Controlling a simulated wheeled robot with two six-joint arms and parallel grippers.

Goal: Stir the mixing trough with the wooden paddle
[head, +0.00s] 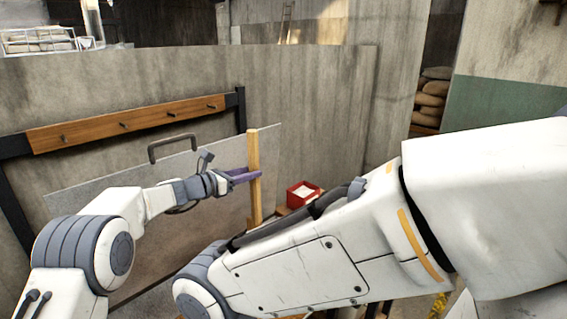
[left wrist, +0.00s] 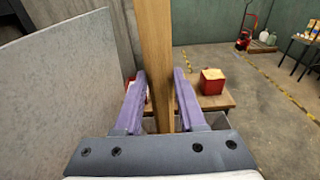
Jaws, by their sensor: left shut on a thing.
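The wooden paddle (head: 254,168) shows as a long, flat, light-wood shaft standing nearly upright. My left gripper (head: 247,176), with purple fingers, is shut on the shaft. In the left wrist view the paddle (left wrist: 155,50) runs between the two fingers of the left gripper (left wrist: 165,90). The paddle's lower end is hidden in both views. I cannot make out the mixing trough in either view. My right arm crosses the lower right of the head view, and its gripper is not in view.
A grey panel (head: 90,195) with a bar handle (head: 172,147) stands close beside the paddle. A wooden peg rail (head: 125,122) is behind it. A red box (head: 296,191) stands right of the paddle; it also shows in the wrist view (left wrist: 212,86). Open floor (left wrist: 255,95) lies beyond.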

